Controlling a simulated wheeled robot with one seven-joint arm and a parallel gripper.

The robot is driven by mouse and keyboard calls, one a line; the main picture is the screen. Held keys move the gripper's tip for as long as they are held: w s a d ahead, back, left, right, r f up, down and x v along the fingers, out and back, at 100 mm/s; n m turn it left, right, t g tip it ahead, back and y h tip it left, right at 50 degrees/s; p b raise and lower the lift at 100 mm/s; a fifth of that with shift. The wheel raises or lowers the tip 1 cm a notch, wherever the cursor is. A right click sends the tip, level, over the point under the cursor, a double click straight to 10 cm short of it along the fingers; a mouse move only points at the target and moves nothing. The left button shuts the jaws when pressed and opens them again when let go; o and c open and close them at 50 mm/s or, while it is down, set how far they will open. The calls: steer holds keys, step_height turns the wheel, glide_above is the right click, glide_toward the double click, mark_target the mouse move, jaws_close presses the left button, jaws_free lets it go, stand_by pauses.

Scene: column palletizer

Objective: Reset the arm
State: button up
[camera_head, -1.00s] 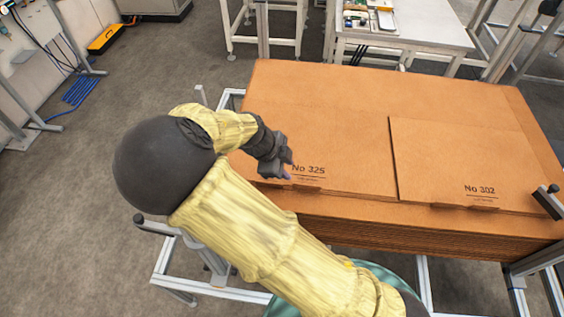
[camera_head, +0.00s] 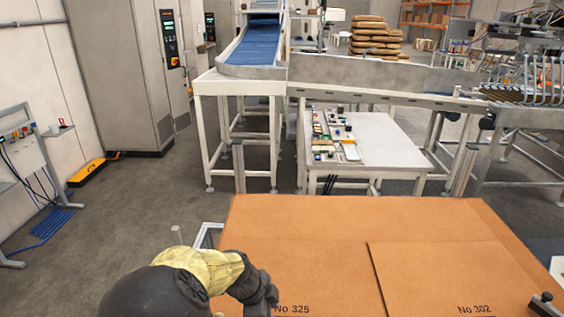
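My arm, in a yellow sleeve with a dark rounded elbow, shows at the bottom of the head view. My gripper (camera_head: 262,295) is at the near left part of the cardboard stack, beside the print "No 325". Its fingertips are at or below the picture's lower edge, so I cannot tell whether it is open or shut. The top sheets of the cardboard stack (camera_head: 320,235) lie flat. A second panel (camera_head: 440,268) marked "No 302" lies at the right. The stack's near edge is out of view.
A white table (camera_head: 375,140) with small parts stands behind the stack. A conveyor with a blue belt (camera_head: 255,45) is further back. A grey cabinet (camera_head: 115,70) stands at the left, with an orange-yellow box (camera_head: 88,172) on the floor.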

steer(key=s+d+r+n+y, duration=0.2)
steer(key=s+d+r+n, duration=0.2)
steer(key=d+n, duration=0.5)
steer(key=s+d+r+n+y, duration=0.2)
steer(key=s+d+r+n, duration=0.2)
steer(key=d+n, duration=0.5)
steer(key=shift+s+d+t, duration=0.2)
steer(key=shift+s+t, duration=0.1)
steer(key=shift+t, duration=0.1)
